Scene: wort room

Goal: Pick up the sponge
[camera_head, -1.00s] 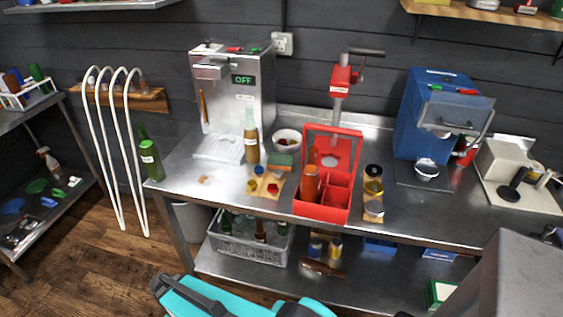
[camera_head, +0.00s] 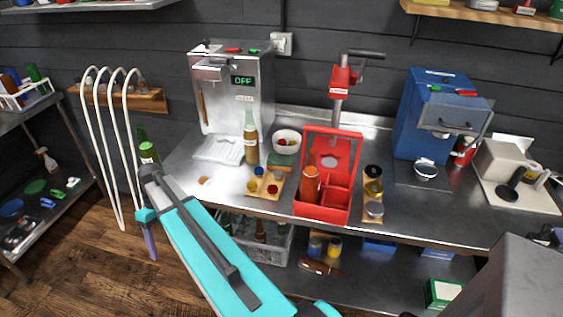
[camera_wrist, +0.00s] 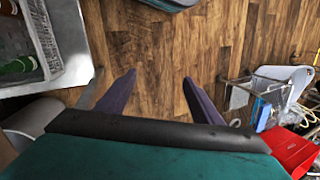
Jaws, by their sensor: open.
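The sponge (camera_head: 280,160) looks like a small green-topped block on the steel bench, just below a white bowl and behind a small wooden board. It is not in the wrist view. My gripper (camera_head: 151,246) hangs at the left end of the bench, pointing down beside the bench edge, well left of the sponge and lower than it. In the wrist view my gripper (camera_wrist: 160,88) has its two purple fingers spread apart, with only wooden floor between them.
Close to the sponge stand a brown bottle (camera_head: 251,138), the white bowl (camera_head: 287,141) and the wooden board (camera_head: 265,186) with small caps. A red capper (camera_head: 322,208) stands to the right. A green bottle (camera_head: 149,153) is near my arm. A grey crate (camera_head: 277,243) sits below.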

